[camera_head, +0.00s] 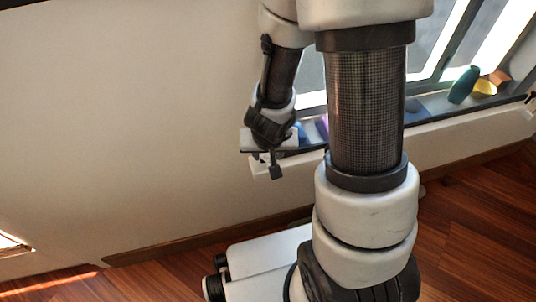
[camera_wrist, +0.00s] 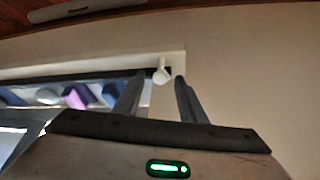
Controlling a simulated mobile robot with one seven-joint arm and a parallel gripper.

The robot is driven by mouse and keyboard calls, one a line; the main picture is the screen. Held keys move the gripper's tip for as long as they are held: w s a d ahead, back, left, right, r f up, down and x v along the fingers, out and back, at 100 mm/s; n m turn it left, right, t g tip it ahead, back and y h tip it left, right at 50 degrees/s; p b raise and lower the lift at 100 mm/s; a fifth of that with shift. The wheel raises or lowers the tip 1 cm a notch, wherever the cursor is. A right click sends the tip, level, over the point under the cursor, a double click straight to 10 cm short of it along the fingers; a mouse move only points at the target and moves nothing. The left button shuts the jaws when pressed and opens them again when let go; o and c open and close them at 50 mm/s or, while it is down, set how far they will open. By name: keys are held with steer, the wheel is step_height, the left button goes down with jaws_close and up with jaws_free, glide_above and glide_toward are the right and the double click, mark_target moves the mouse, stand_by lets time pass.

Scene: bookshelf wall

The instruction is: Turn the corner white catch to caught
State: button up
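The white catch (camera_wrist: 162,72) is a small pale piece at the corner of the white frame in the wrist view. A short stub points up from its wider body. My gripper (camera_wrist: 160,77) is open, its two dark fingers apart, and the catch shows between the fingertips. I cannot tell whether the fingers touch it. In the head view my gripper (camera_head: 275,168) is at the left end of the white sill (camera_head: 440,135). I cannot make out the catch there.
On the sill stand a teal vase (camera_head: 463,85), a yellow bowl (camera_head: 484,88) and an orange thing (camera_head: 499,77). A purple thing (camera_wrist: 75,98) shows left of the catch in the wrist view. Bare wall (camera_head: 130,120) lies left of my gripper.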

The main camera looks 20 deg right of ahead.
steer(key=shift+c, duration=0.3)
jaws_close()
steer(key=shift+r+p, duration=0.1)
steer(key=shift+p, duration=0.3)
steer(key=m+p, duration=0.1)
steer(key=p, duration=0.1)
steer(key=m+p, duration=0.1)
steer(key=shift+a+r+m+h+p, duration=0.2)
steer(key=shift+m+h+p, duration=0.1)
steer(key=shift+h+p, duration=0.1)
steer(key=m+p, duration=0.2)
steer(key=p, duration=0.1)
steer(key=shift+w+f+g+h+p, duration=0.1)
steer(key=shift+g+h+p, duration=0.25)
steer(key=shift+g+h, duration=0.05)
steer(key=shift+f+m+p, duration=0.15)
steer(key=shift+m+p, duration=0.5)
steer(key=shift+m, duration=0.05)
steer(key=shift+f+h, duration=0.1)
steer(key=shift+h, duration=0.2)
